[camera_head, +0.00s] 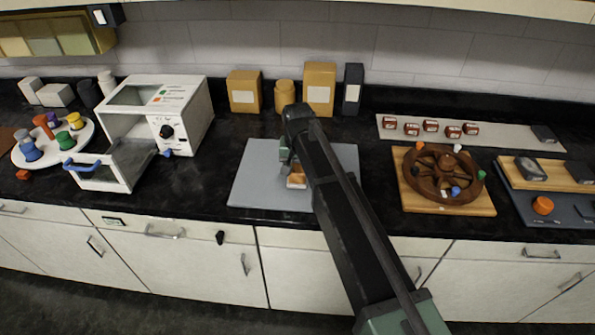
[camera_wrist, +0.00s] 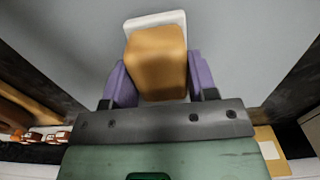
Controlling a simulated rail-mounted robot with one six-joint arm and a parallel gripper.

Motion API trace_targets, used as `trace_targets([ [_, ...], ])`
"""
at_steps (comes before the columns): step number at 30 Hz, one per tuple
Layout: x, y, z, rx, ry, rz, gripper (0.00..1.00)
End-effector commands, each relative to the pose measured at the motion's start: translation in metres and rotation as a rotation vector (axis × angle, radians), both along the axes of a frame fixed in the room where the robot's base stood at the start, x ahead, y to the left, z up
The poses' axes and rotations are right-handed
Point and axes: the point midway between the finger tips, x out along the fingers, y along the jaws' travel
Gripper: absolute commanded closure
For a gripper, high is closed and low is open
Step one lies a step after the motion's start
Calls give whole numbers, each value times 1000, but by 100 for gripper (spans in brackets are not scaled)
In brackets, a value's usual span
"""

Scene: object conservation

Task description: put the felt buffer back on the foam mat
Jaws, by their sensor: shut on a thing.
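The felt buffer (camera_wrist: 157,58) is a tan-brown block with a white layer at its far side. My gripper (camera_wrist: 160,84) has its two purple fingers shut on the block's sides in the wrist view. In the head view the buffer (camera_head: 296,181) shows as a small tan piece beside my arm, over the grey mat. This flat grey mat (camera_head: 258,178), which I take as the foam mat, lies on the dark counter. My arm covers its right part. I cannot tell whether the buffer touches the mat.
A white oven-like box (camera_head: 185,115) with its door open stands left. Tan containers (camera_head: 244,92) line the back wall. A brown wheel (camera_head: 446,174) on a wooden board, a pale strip of small red-brown items (camera_head: 430,126) and a dark tray (camera_head: 575,211) are right. The mat's left part is bare.

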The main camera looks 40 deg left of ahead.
Motion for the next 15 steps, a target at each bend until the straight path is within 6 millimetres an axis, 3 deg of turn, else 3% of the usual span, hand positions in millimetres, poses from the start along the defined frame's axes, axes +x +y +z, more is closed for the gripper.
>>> trace_targets([
  [4, 0, 0, -5, 0, 0, 0, 73],
  [5, 0, 0, -4, 0, 0, 0, 44],
  [9, 0, 0, -3, 0, 0, 0, 23],
  [15, 0, 0, -3, 0, 0, 0, 22],
])
